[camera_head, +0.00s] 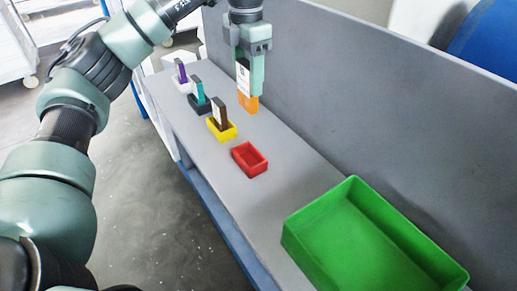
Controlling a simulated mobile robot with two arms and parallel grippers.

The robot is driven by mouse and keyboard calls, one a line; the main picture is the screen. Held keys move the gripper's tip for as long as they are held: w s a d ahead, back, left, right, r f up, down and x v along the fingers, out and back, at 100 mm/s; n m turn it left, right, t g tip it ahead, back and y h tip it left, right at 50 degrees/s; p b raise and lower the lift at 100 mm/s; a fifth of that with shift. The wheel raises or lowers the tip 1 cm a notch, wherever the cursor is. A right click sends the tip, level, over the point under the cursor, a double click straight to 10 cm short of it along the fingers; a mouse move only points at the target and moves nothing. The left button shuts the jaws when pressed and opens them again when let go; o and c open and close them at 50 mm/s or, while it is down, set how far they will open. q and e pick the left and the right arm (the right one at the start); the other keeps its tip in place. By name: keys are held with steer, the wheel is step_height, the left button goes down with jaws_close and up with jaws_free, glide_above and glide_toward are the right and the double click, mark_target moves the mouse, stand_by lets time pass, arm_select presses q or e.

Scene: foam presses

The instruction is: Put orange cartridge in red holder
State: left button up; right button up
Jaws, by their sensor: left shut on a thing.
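The orange cartridge (248,103) hangs below my left gripper (250,80), upright, with a white label on its side. My left gripper is shut on it and hides its upper part. The cartridge appears to be above the grey bench, behind and to the left of the red holder. The red holder (249,159) is a small open box on the bench, and it is empty. The cartridge and the holder are apart. My right gripper is not in view.
A yellow holder (222,134) with a brown cartridge (220,112), a dark holder with a teal cartridge (197,87), and a white holder with a purple cartridge (181,72) stand in a row. A large empty green bin (365,250) stands in front. A grey wall (340,100) backs the bench.

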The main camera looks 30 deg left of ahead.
mark_target(246, 110)
arm_select(q)
steer(key=shift+f, duration=0.15)
steer(key=f, duration=0.2)
steer(key=s+f, duration=0.1)
steer(key=f, duration=0.2)
steer(key=shift+f+b, duration=0.25)
steer(key=shift+b, duration=0.05)
steer(key=f+p, duration=0.1)
steer(key=f, duration=0.5)
steer(key=f+p, duration=0.1)
steer(key=f, duration=0.6)
steer(key=shift+w+a+f+p, duration=0.1)
steer(key=shift+w+f+p, duration=0.1)
steer(key=shift+p, duration=0.1)
steer(key=shift+f, duration=0.1)
steer(key=o, duration=1.4)
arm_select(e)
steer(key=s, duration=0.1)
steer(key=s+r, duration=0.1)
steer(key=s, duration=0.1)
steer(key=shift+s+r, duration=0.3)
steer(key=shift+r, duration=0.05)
